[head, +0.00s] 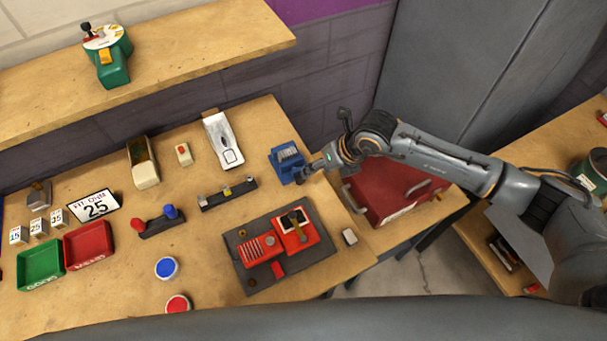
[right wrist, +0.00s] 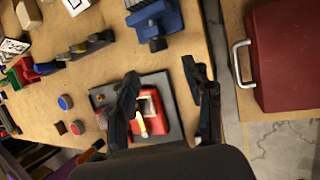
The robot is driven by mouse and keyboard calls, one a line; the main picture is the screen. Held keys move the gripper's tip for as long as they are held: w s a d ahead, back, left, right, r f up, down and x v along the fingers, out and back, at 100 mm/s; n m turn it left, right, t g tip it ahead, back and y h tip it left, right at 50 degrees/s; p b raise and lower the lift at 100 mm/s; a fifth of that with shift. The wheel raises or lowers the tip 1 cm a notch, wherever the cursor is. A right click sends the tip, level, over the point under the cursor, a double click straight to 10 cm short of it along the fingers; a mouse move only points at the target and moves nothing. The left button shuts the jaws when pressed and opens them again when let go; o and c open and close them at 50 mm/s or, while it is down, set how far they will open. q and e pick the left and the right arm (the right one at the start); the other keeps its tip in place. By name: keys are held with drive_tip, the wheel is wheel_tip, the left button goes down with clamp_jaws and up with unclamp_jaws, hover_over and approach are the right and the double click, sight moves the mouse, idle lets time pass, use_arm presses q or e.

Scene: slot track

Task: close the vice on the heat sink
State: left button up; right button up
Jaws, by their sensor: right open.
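A blue vice (head: 286,164) stands near the back right part of the bench. It also shows at the top of the right wrist view (right wrist: 155,20), with a dark handle part facing the gripper. Ribbed detail shows on top of it, but I cannot tell the heat sink apart from the vice. My right gripper (head: 308,171) is just right of the vice in the head view. In the right wrist view its two dark fingers (right wrist: 165,88) are spread, with nothing between them. My left gripper is out of view.
A dark board with a red fixture (head: 289,231) lies in front of the vice. A red toolbox (head: 400,190) stands to the right, under my right arm. A black rail (head: 228,195) and a white box (head: 222,140) are to the left. A small grey block (head: 349,237) lies near the edge.

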sight(304, 181)
drive_tip(key=p+x, duration=0.1)
drive_tip(key=x, duration=0.6)
drive_tip(key=shift+a+f, duration=0.15)
drive_tip(key=shift+a, duration=0.05)
drive_tip(key=shift+w+a+f, duration=0.2)
drive_tip(key=shift+a+f, duration=0.05)
drive_tip(key=shift+f, duration=0.4)
drive_tip(key=shift+c, duration=0.2)
clamp_jaws()
drive_tip(key=y+b, duration=0.1)
drive_tip(key=b, duration=0.1)
drive_tip(key=y+b, duration=0.1)
drive_tip(key=b, duration=0.1)
drive_tip(key=f+g+y+b, duration=0.1)
drive_tip(key=b, duration=0.1)
drive_tip(key=shift+w+d+m, duration=0.1)
drive_tip(key=shift+d+m, duration=0.15)
drive_tip(key=shift+m, duration=0.15)
drive_tip(key=shift+r+y+b, duration=0.2)
drive_tip(key=shift+y+b, duration=0.2)
drive_tip(key=shift+b, duration=0.25)
drive_tip(key=shift+r, duration=0.2)
